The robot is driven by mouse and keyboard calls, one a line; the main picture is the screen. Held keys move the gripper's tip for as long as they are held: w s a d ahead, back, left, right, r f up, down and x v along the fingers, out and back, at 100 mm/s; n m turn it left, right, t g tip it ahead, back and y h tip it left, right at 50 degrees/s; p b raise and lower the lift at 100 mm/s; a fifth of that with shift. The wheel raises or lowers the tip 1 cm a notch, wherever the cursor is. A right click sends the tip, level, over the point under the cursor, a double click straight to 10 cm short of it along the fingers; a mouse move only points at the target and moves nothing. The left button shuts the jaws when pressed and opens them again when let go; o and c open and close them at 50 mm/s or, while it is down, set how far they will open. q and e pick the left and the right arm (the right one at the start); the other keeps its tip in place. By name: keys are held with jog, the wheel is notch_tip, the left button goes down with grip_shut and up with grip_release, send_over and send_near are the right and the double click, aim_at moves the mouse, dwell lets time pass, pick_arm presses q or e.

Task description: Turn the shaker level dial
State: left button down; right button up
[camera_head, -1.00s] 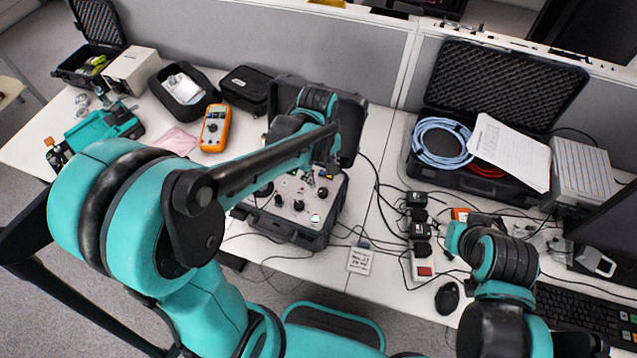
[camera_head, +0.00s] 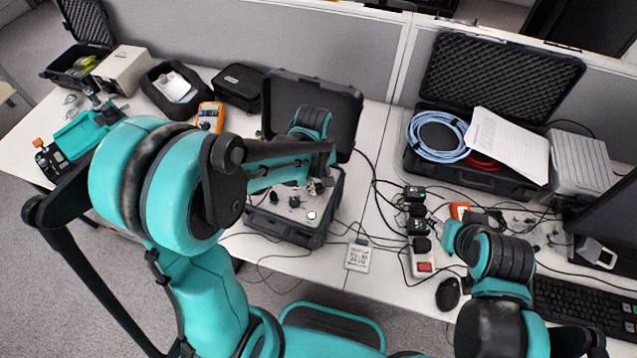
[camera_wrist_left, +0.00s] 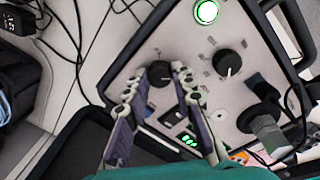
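The calibration unit is a black open case (camera_head: 283,227) with a light grey panel, standing on the desk below my left forearm. Its panel (camera_wrist_left: 128,68) fills much of the left wrist view. Two black dials show there, one (camera_wrist_left: 158,72) between my left fingertips and another (camera_wrist_left: 229,64) to the right. I cannot read which is the shaker level dial. A round button (camera_wrist_left: 207,12) glows white with a green ring. My left gripper (camera_wrist_left: 162,76) is open, its fingertips either side of the first dial; contact is unclear. My right gripper's fingers do not show.
The case's raised lid (camera_head: 345,110) stands behind the panel. An orange multimeter (camera_head: 210,117) lies to its left. Cables, a power strip (camera_head: 424,262) and a mouse (camera_head: 448,294) lie to the right. Another open case (camera_head: 480,180) holds blue cable.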

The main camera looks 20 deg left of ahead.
aim_at(317, 185)
pick_arm(q)
jog(key=shift+m, duration=0.3)
jog(key=m, duration=0.6)
jog(key=shift+b, duration=0.3)
jog(key=m, duration=0.6)
jog(key=shift+g, duration=0.3)
jog(key=shift+m, duration=0.3)
jog(key=c, duration=1.3)
grip_release()
jog(key=shift+w, duration=0.1)
jog(key=shift+o, duration=0.2)
notch_tip(317, 185, up, 12)
jog(key=shift+a, duration=0.3)
